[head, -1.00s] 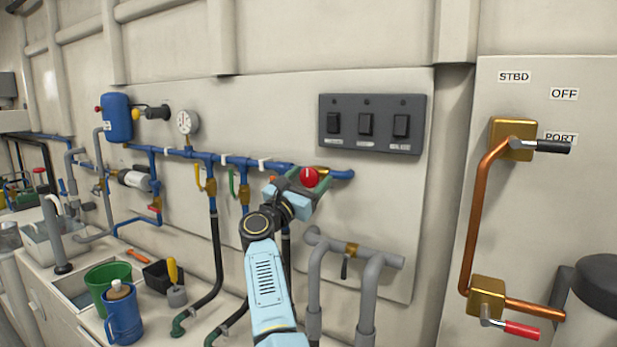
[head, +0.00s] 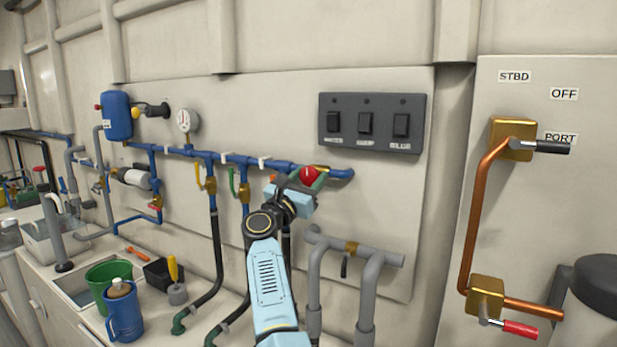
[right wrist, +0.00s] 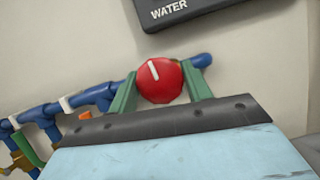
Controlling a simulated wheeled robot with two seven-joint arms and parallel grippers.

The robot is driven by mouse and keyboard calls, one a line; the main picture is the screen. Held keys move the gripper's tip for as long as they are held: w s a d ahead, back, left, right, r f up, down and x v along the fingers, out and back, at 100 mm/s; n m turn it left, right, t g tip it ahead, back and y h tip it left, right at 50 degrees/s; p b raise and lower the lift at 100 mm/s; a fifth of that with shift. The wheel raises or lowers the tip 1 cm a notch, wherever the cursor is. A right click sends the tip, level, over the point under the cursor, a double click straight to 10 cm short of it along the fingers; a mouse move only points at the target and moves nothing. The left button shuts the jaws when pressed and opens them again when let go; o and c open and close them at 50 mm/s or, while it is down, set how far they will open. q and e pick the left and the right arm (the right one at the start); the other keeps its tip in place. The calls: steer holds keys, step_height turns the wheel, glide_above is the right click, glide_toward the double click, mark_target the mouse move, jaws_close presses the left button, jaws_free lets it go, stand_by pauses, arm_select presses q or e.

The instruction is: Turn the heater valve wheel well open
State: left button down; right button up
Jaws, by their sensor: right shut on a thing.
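The red valve wheel (head: 308,173) sits at the right end of the blue pipe run on the wall panel. In the right wrist view the wheel (right wrist: 160,81) is round and red with a short white mark, which points nearly straight up there. My right gripper (head: 306,180) is shut on the wheel. In the right wrist view the green fingers of the gripper (right wrist: 162,86) lie on either side of it. My gripper and wrist hide part of the valve body behind. My left gripper is not in view.
A dark switch panel (head: 371,124) is mounted just above and right of the wheel. Grey pipes (head: 357,255) with a small valve stand below right. Blue pipe (head: 232,160) with yellow and green lever handles runs to the left.

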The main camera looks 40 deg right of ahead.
steer(key=shift+n+t+p, duration=0.4)
steer(key=shift+n+p, duration=0.15)
steer(key=shift+n, duration=0.45)
steer(key=n+t+y+p, duration=0.1)
steer(key=n+p, duration=0.3)
steer(key=n+t+y+p, duration=0.1)
steer(key=n+t+p, duration=0.1)
steer(key=n+p, duration=0.1)
steer(key=n+t+y+p, duration=0.1)
steer(key=n+p, duration=0.3)
steer(key=p, duration=0.1)
steer(key=shift+s+r+n+t, duration=0.1)
steer(key=shift+r+n+t, duration=0.1)
steer(key=shift+n+t, duration=0.15)
steer(key=shift+f+n+t+y+p, duration=0.25)
steer(key=shift+n+y+p, duration=0.55)
steer(key=shift+p, duration=0.55)
steer(key=o, duration=1)
steer(key=shift+c, duration=0.2)
steer(key=shift+a, duration=0.1)
steer(key=shift+s+a+f, duration=0.1)
steer(key=shift+s+a, duration=0.1)
steer(key=shift+a, duration=0.1)
steer(key=v, duration=1.2)
steer(key=shift+s+a+f, duration=0.15)
steer(key=shift+a+f, duration=0.05)
